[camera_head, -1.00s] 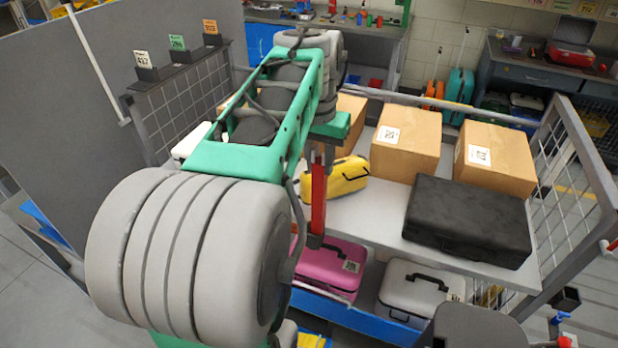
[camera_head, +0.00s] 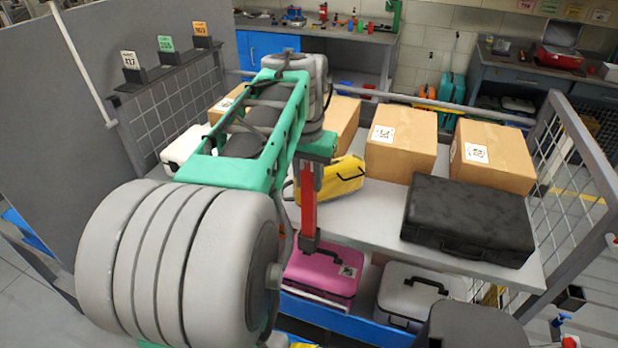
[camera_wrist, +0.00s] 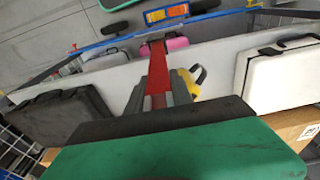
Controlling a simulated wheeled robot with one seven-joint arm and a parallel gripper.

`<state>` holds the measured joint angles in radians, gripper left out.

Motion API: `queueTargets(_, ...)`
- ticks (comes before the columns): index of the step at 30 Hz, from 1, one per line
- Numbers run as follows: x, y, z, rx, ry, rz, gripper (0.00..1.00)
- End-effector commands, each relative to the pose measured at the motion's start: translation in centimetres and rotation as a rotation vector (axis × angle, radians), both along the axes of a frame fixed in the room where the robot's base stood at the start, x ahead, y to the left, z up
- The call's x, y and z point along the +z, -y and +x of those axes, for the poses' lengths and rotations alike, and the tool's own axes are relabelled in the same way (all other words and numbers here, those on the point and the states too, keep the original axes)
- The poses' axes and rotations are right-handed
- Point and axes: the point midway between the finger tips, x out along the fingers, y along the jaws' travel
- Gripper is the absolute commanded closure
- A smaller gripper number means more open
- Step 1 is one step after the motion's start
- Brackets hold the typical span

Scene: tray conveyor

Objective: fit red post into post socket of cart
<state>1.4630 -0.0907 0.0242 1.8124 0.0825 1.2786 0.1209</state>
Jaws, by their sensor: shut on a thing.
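The red post (camera_head: 309,207) hangs roughly upright from my gripper (camera_head: 307,172) at the front edge of the cart's shelf (camera_head: 365,236). A dark block (camera_head: 309,243) shows at the post's lower end; I cannot tell whether it belongs to the post or to the cart. In the wrist view, my gripper (camera_wrist: 159,98) is shut on the red post (camera_wrist: 157,66), which points away towards the cart's blue front rail (camera_wrist: 120,40). I cannot make out the post socket clearly, nor whether the post touches it.
A yellow case (camera_head: 335,180) lies close behind the post. A black case (camera_head: 468,222) and cardboard boxes (camera_head: 400,140) stand on the shelf to the right. A pink case (camera_head: 322,270) and a white case (camera_head: 420,290) sit lower. Mesh sides (camera_head: 560,170) bound the cart.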

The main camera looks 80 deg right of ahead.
Motion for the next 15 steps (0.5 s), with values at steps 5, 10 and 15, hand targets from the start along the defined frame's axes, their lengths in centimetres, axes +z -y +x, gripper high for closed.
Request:
queueTargets(5, -0.1, 0.01, 0.0, 0.0, 0.0, -0.001, 0.7)
queueTargets(10, -0.07, 0.02, 0.0, 0.0, 0.0, -0.002, 0.56)
queueTargets(15, -0.07, 0.02, 0.0, 0.0, 0.0, -0.002, 0.51)
